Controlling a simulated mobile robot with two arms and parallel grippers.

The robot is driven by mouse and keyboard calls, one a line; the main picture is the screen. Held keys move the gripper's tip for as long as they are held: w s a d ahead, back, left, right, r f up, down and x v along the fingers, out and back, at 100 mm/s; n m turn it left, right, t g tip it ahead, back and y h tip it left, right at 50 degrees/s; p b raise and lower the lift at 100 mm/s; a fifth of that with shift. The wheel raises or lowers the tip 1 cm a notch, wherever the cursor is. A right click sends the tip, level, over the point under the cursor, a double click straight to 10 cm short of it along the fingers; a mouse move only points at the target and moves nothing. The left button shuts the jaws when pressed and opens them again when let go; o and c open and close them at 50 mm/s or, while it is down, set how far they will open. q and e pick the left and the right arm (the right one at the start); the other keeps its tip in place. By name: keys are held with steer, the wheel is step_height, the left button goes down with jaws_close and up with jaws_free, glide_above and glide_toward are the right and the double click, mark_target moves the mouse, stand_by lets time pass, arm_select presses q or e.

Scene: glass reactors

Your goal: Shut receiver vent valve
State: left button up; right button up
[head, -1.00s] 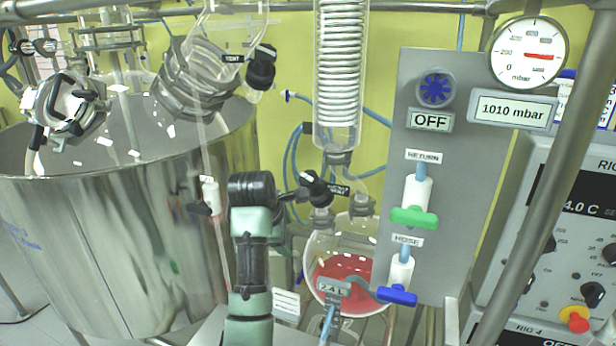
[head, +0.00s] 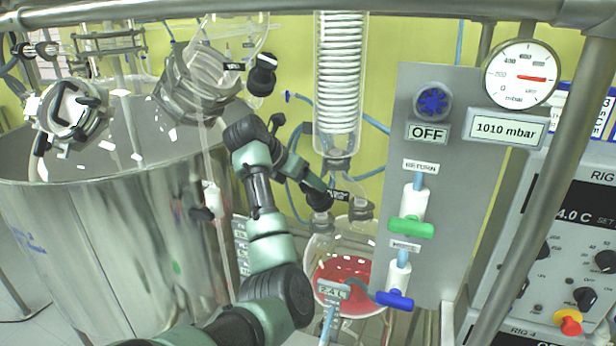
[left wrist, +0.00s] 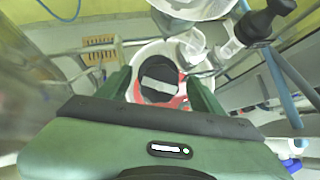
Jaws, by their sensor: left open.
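A black valve knob (head: 319,200) with a small black label beside it, too blurred to read, sits above the round receiver flask (head: 338,300), which holds red liquid. My left gripper (head: 313,184) comes down to this knob from the upper left; its fingers are largely hidden in the head view. In the left wrist view, my open left gripper (left wrist: 158,84) has a black knob with a white bar (left wrist: 158,77) between its two green fingers. I cannot tell whether the fingers touch it. My right gripper is out of view.
A glass coil condenser (head: 338,80) stands above the flask. A grey panel (head: 452,190) with green (head: 411,227) and blue (head: 395,299) handles is to the right. Another black knob (head: 262,75) is at upper left, over a large steel vessel (head: 110,240). A metal rail crosses the top.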

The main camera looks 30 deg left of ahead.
arm_select(q)
steer(key=shift+w+d+f, duration=0.1)
steer(key=shift+w+f, duration=0.25)
steer(key=shift+f, duration=0.1)
steer(key=c, duration=1.4)
steer(key=shift+m, duration=0.4)
